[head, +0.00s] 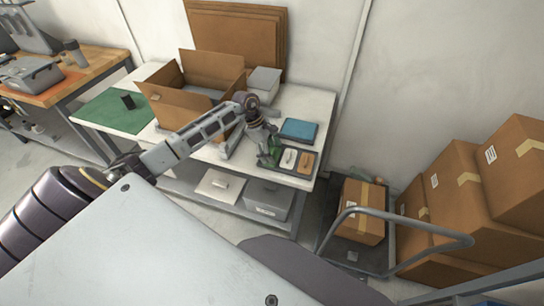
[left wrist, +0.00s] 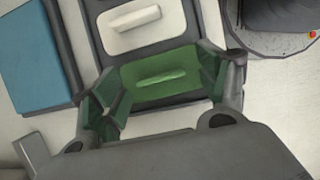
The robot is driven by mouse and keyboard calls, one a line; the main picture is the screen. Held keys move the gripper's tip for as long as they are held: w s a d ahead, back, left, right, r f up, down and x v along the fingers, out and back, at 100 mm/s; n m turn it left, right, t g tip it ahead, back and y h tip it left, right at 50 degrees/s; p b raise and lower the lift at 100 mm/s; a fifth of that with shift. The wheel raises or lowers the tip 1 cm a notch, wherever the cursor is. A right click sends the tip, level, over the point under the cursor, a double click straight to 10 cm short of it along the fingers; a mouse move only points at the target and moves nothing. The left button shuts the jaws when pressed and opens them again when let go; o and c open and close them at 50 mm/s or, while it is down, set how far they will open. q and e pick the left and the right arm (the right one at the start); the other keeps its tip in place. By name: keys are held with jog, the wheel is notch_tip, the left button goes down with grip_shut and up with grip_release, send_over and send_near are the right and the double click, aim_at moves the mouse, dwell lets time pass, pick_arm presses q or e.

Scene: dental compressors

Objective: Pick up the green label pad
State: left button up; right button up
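The green label pad (left wrist: 160,74) is a flat green piece with a raised bar on top. It lies in the near compartment of a dark tray (left wrist: 85,18). My left gripper (left wrist: 160,80) is open over the tray, with one finger on each side of the pad. I cannot tell whether the fingers touch it. In the head view my left gripper (head: 268,155) is at the tray's left end and hides most of the pad. A white pad (head: 289,158) and an orange pad (head: 305,162) lie beside it. My right gripper is not in view.
A blue box (head: 298,131) stands just behind the tray on the white table (head: 322,105). An open cardboard box (head: 200,72) and a green mat (head: 112,112) are further left. A cart with a carton (head: 362,210) stands at the right.

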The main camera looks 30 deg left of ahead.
pick_arm(q)
jog(key=c, duration=0.7)
jog(key=shift+c, duration=0.3)
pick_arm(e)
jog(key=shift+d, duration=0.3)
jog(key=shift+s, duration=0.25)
pick_arm(q)
jog(key=shift+r, duration=0.8)
notch_tip(320, 180, up, 8)
jog(key=b, duration=0.1)
jog(key=shift+r, duration=0.2)
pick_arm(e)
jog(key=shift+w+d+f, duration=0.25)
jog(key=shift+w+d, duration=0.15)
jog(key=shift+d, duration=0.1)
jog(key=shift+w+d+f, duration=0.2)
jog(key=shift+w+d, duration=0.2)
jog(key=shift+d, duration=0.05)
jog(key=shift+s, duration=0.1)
